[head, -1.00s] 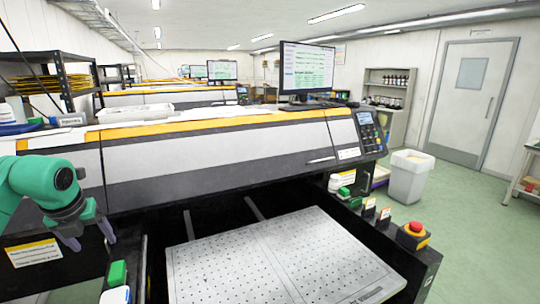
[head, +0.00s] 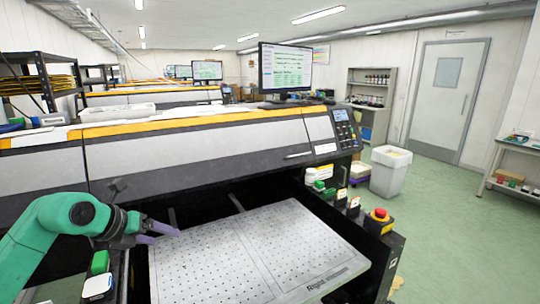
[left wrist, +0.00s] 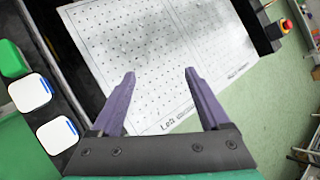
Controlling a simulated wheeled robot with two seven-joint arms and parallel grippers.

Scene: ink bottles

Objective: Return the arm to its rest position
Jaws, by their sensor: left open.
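My left arm comes in from the left in the head view, and its gripper (head: 160,234) is over the left edge of the perforated metal platen (head: 250,252). In the left wrist view the two purple fingers (left wrist: 160,98) stand wide apart with nothing between them. The platen (left wrist: 130,45) shows beyond the fingertips. My right gripper is in neither view.
The large printer (head: 200,155) spans the area behind the platen. A red emergency stop button (head: 380,214) stands at the platen's right. A white bin (head: 390,170) is on the green floor beyond. More small bottles (head: 318,185) stand near the printer's right end.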

